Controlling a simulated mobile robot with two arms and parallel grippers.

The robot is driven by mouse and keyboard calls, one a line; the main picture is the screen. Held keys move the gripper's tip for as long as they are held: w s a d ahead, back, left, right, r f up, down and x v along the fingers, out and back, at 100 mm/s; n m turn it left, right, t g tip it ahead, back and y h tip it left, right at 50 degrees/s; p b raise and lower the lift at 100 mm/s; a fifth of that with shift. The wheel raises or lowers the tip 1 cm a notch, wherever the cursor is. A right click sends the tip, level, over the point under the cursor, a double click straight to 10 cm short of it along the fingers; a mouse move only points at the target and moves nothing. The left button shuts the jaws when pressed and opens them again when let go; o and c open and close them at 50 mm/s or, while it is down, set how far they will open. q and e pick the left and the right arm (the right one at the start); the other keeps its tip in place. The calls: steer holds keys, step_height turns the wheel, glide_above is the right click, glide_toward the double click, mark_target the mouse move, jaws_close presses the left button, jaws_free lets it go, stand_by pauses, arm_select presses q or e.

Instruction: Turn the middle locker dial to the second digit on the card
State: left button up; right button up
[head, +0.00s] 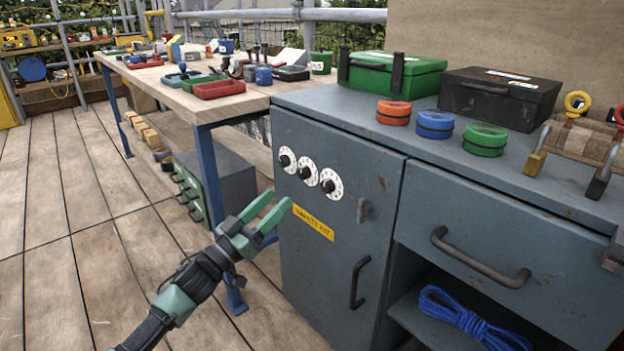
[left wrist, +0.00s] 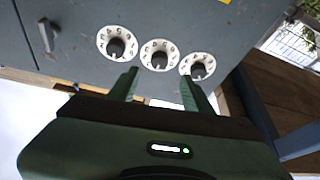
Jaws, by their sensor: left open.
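Three round dials with white number rings and dark knobs sit in a slanting row on the grey locker door (head: 330,250). The middle dial (head: 307,172) lies between the other two and also shows in the left wrist view (left wrist: 159,55). Its digits are too small to read surely. My left gripper (head: 275,206) is open and empty, in front of the door and below the dials. In the left wrist view its fingers (left wrist: 160,84) point toward the middle dial, one on either side, apart from the knob. I cannot make out a digit card. My right gripper is not in view.
A yellow label (head: 313,223), a small latch (head: 365,211) and a dark handle (head: 359,283) are on the door. A blue-legged workbench (head: 205,165) stands behind to the left.

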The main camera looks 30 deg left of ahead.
mark_target(301, 174)
arm_select(q)
steer(key=shift+b+x, duration=1.1)
steer(key=shift+x, duration=2.85)
steer(key=shift+r, duration=0.1)
jaws_close()
